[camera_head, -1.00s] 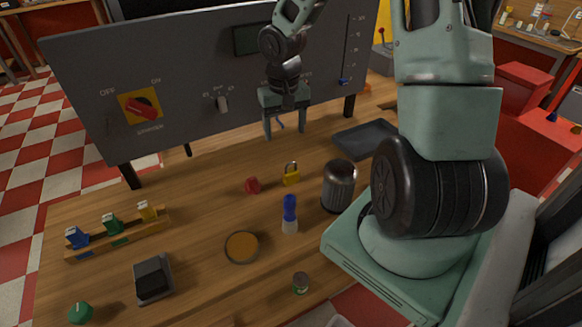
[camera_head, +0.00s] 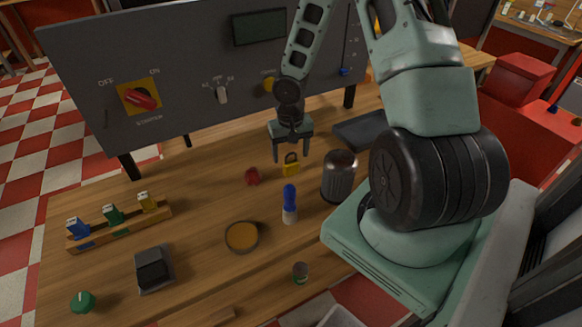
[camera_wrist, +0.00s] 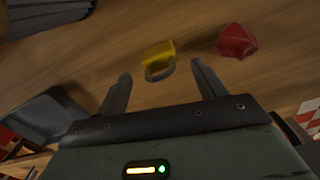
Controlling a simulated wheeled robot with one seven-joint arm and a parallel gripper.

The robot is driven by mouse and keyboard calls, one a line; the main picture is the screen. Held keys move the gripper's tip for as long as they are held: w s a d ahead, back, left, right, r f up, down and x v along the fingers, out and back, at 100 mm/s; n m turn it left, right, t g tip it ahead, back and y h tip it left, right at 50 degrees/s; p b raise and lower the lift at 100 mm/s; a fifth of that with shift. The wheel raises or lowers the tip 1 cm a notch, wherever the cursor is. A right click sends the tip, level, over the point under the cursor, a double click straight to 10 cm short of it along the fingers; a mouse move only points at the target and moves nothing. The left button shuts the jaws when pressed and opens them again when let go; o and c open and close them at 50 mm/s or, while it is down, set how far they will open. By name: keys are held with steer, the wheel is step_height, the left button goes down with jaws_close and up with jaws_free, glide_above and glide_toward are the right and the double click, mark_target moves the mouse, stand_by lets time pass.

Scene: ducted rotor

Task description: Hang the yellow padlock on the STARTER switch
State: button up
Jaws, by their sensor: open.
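The STARTER switch (camera_head: 140,98) is a red rotary handle on a yellow plate on the grey panel at the left, between the OFF and ON marks. My gripper (camera_head: 291,158) is open and empty, just behind and above the padlock in the head view. In the wrist view the padlock (camera_wrist: 158,58) lies ahead of and between the two open fingers (camera_wrist: 160,85). I see no contact; the exact gap cannot be told.
A red knob (camera_head: 252,176) is close left of the padlock. A blue-topped bottle (camera_head: 290,203) and a dark cylinder (camera_head: 339,177) stand in front and to the right. A dark tray (camera_head: 360,133) lies behind. A rack (camera_head: 122,232) holds small coloured items at left.

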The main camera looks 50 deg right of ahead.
mark_target(291, 162)
step_height(291, 162, down, 5)
steer(key=shift+a+r, duration=0.1)
steer(key=c, duration=1.1)
step_height(291, 162, up, 10)
steer(key=shift+p, duration=0.45)
